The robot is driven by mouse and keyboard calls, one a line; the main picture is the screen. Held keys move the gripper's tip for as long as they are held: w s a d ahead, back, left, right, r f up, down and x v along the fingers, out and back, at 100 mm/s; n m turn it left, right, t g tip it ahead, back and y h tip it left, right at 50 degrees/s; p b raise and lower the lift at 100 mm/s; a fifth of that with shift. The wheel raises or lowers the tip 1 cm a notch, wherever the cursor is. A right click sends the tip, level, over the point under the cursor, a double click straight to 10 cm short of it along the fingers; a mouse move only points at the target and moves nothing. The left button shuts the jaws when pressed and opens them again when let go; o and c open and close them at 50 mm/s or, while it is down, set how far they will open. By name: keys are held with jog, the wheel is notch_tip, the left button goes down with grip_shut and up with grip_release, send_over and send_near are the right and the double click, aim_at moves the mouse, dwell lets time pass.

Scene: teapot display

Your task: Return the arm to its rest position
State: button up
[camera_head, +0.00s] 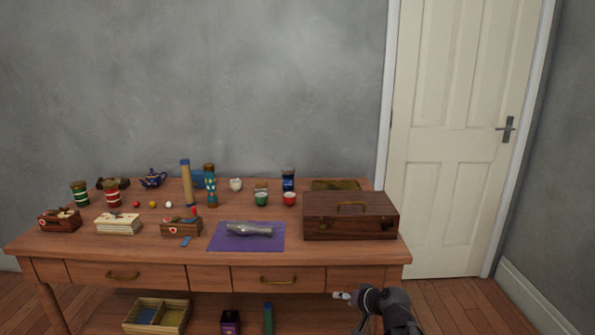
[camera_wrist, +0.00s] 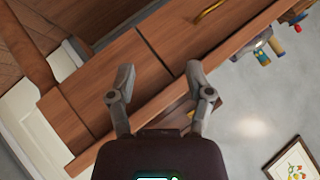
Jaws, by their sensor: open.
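My gripper (camera_head: 342,295) is low in front of the right end of the wooden table (camera_head: 345,258), below the tabletop edge in the head view. In the wrist view my gripper (camera_wrist: 158,82) has its two fingers spread apart with nothing between them. Behind the fingers, the wrist view shows the table's drawer fronts (camera_wrist: 160,45), tilted, with a brass handle (camera_wrist: 210,10). I cannot tell the exact gap between the fingers and the table.
The tabletop holds a brown wooden case (camera_head: 350,222), a purple cloth (camera_head: 220,241) with a silvery object (camera_head: 249,230), a dark blue teapot (camera_head: 153,179), jars and cups. Lower shelf items include a divided box (camera_head: 158,316). Floor (camera_head: 465,305) right of the table is clear.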

jog(key=s+d+f+n+g+h, duration=0.1)
jog(key=s+d+f+g+h, duration=0.2)
jog(key=s, duration=0.4)
jog(key=s+f+n+g+h, duration=0.1)
jog(key=s+f+g+h, duration=0.25)
jog(key=s+g, duration=0.3)
notch_tip(320, 180, up, 28)
jog(key=p, duration=2.9)
jog(key=shift+s+d+t, duration=0.15)
jog(key=shift+s+t, duration=0.2)
